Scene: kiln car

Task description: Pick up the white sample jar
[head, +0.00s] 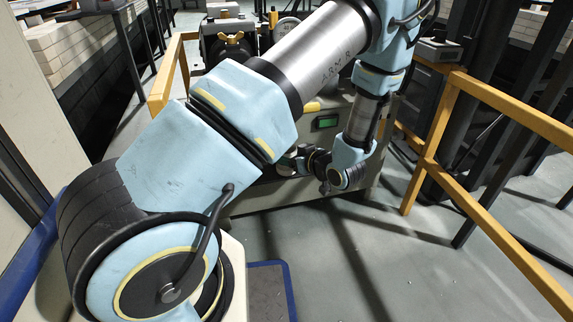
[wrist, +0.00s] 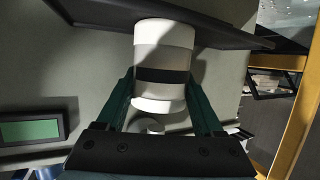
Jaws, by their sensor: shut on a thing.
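The white sample jar (wrist: 163,57) is a white cylinder with a broad dark band, in the middle of the wrist view. My gripper (wrist: 160,88) is shut on it, with one dark green finger on each side of its near part. The jar's far end overlaps a dark flat ledge (wrist: 90,12); I cannot tell whether they touch. A pale round shape shows between the fingers below the jar. In the head view my gripper (head: 299,160) is small and dark, in front of the grey machine, and the jar is hard to make out.
The grey machine (head: 340,108) has a green display (head: 327,122), which also shows in the wrist view (wrist: 31,130). A yellow railing (head: 500,98) runs along the right, with another yellow rail (head: 166,72) at left. The grey floor (head: 400,270) in front is clear.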

